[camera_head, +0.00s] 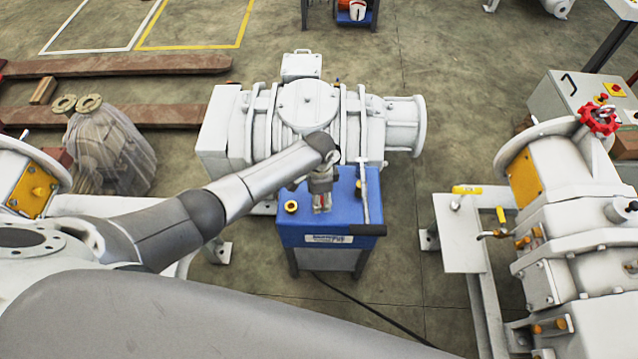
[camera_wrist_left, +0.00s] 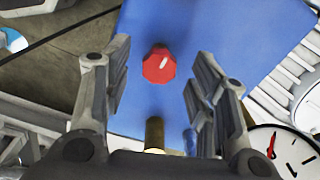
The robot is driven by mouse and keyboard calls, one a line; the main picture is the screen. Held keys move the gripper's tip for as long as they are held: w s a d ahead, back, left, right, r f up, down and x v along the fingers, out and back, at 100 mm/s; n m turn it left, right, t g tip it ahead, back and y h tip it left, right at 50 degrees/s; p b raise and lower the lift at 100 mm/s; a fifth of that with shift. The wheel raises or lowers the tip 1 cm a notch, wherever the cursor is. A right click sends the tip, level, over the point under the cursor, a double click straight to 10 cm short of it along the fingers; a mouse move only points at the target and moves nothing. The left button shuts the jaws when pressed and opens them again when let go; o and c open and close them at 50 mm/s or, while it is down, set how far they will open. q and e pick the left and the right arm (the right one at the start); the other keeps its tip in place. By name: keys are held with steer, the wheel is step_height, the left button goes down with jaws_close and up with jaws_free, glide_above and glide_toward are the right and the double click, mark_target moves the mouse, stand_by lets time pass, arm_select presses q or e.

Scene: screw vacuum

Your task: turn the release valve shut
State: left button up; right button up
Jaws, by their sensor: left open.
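In the left wrist view a red, faceted knob (camera_wrist_left: 159,64) with a white pointer mark sits on a blue surface (camera_wrist_left: 195,25). I take this knob to be the release valve; its white mark points up and slightly right. My left gripper (camera_wrist_left: 160,52) is open, with one finger on each side of the knob and visible gaps to both. In the head view my left gripper (camera_head: 322,205) points down over the blue pump unit (camera_head: 300,238). It hides most of what lies beneath it there. My right gripper is not in view.
A pump lever with a black grip (camera_head: 366,230) stands right of my gripper. A yellow-ringed fitting (camera_head: 291,206) is at the unit's left. The left wrist view shows a brass fitting (camera_wrist_left: 154,134) and a dial gauge (camera_wrist_left: 285,150). A white vacuum pump (camera_head: 305,105) stands behind.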

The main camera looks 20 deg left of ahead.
arm_select(q)
step_height(320, 180, up, 11)
stand_by(0.4)
stand_by(0.4)
